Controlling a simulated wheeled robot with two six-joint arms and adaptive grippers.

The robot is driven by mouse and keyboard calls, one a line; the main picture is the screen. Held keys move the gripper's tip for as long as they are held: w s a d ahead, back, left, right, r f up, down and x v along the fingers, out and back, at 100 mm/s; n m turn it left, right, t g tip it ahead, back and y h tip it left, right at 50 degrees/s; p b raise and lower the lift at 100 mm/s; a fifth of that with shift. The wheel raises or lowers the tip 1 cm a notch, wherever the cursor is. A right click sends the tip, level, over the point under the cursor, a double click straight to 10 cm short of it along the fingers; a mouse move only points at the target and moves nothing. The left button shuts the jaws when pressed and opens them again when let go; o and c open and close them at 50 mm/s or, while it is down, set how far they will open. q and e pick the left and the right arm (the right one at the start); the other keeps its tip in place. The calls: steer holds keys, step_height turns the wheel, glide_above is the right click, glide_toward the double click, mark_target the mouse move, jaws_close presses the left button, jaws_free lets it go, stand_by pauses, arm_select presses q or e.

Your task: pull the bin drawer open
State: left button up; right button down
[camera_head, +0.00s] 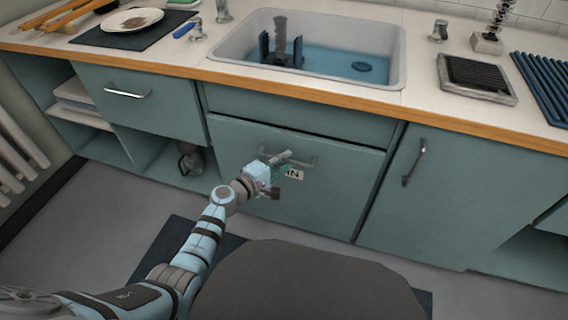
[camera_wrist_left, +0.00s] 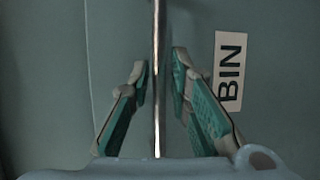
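The bin drawer (camera_head: 330,190) is the wide teal front below the sink; it looks shut. Its bar handle (camera_head: 312,163) runs across its upper part, partly hidden by my left gripper (camera_head: 281,167). In the left wrist view the handle (camera_wrist_left: 156,80) is a thin upright bar between the two green-padded fingers of my left gripper (camera_wrist_left: 159,82). A gap shows on each side of the bar, so the fingers stand open around it. A white BIN label (camera_wrist_left: 229,72) is to the right of the fingers. My right gripper is not in view.
Above is a counter (camera_head: 420,104) with a wooden edge and a sink (camera_head: 392,50) holding blue water. A closed drawer (camera_head: 150,105) is on the left and a cupboard door (camera_head: 440,190) on the right. The floor (camera_head: 130,208) before the drawer has a dark mat (camera_head: 163,262).

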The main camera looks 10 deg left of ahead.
arm_select(q)
steer(key=shift+w+d, duration=0.1)
steer(key=shift+w, duration=0.1)
jaws_close()
